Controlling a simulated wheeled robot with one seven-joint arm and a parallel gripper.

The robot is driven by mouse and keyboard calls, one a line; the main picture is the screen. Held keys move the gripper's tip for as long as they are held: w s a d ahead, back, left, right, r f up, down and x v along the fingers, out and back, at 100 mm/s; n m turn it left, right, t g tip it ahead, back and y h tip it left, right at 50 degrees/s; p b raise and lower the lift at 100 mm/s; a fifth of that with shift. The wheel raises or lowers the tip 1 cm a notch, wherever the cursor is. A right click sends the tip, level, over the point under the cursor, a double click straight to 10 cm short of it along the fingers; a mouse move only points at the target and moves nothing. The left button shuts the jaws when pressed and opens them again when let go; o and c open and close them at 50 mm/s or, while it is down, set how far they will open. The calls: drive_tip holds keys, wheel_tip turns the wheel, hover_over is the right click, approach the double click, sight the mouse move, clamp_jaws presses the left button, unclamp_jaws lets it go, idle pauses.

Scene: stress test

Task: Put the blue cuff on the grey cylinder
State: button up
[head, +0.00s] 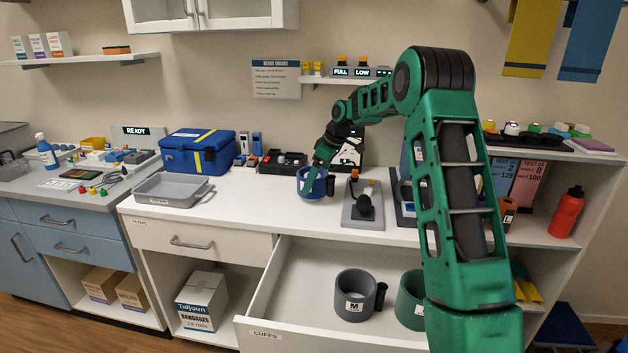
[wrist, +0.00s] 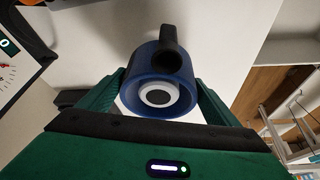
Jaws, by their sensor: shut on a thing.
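The blue cuff (head: 312,187) is a short, thick ring with a black knob on its side. It is above or on the white counter in the head view. In the wrist view the cuff (wrist: 186,92) is between the two green fingers of my gripper (wrist: 155,98), which is shut on it. Inside its bore shows a round end with a white ring and a grey centre (wrist: 158,97), which looks like the top of the grey cylinder. I cannot tell how far the cuff sits around it. In the head view, the cuff and my gripper (head: 312,172) hide the cylinder.
The drawer (head: 264,300) below is open, holding a dark grey cuff (head: 355,296) marked M and a green cuff (head: 410,300). A grey stand (head: 362,222) with a black bulb is right of the blue cuff. A blue box (head: 197,155) and grey tray (head: 172,190) are left.

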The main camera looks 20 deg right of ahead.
drive_tip(key=shift+f, duration=1.15)
idle(0.4)
drive_tip(key=o, duration=1)
drive_tip(key=v, duration=1)
drive_tip(key=shift+d+r, duration=0.15)
drive_tip(key=shift+r, duration=0.2)
drive_tip(key=shift+s, duration=0.1)
